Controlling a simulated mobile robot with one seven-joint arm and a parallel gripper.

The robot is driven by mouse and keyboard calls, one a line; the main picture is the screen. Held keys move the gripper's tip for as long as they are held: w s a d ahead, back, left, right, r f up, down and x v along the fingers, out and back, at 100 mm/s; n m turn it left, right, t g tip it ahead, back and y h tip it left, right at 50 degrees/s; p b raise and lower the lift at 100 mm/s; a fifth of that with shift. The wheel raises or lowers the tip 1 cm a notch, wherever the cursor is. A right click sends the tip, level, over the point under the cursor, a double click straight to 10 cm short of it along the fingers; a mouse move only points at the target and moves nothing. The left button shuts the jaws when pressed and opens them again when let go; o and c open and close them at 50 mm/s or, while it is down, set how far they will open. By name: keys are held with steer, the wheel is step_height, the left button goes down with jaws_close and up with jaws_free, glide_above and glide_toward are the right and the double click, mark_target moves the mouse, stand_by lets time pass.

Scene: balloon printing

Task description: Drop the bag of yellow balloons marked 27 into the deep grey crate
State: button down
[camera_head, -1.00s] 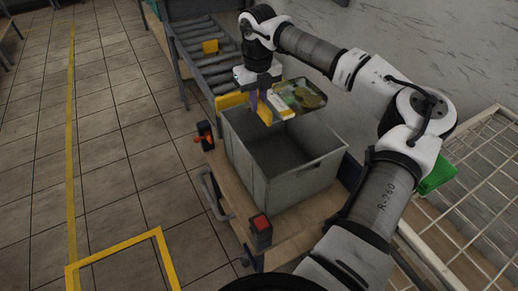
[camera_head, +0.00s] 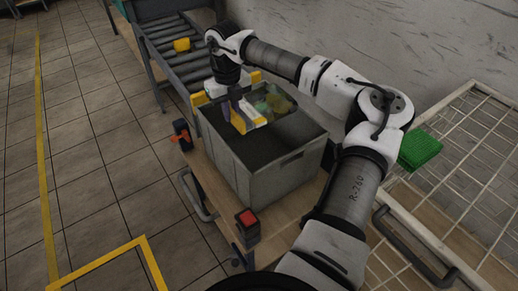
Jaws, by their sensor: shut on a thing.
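My gripper (camera_head: 238,117), with yellow fingertips, is shut on a clear bag (camera_head: 272,103) with yellowish-green balloons inside. The number on the bag cannot be read. The deep grey crate (camera_head: 268,182) stands on a wooden-topped bench. My gripper and the bag are at the crate's opening, towards its far side. The bag sticks out to the right of the fingers. The part of the bag between the fingers is hidden, and I cannot tell if the bag touches the crate wall.
A red-buttoned box (camera_head: 247,225) is on the bench's front corner. A wire rack (camera_head: 470,165) with a green object (camera_head: 420,149) stands at right. Tiled floor is clear at left.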

steer(key=c, duration=1.4)
jaws_free()
steer(key=shift+o, duration=0.2)
step_height(320, 180, up, 14)
steer(key=b, duration=0.1)
steer(key=shift+f, duration=0.1)
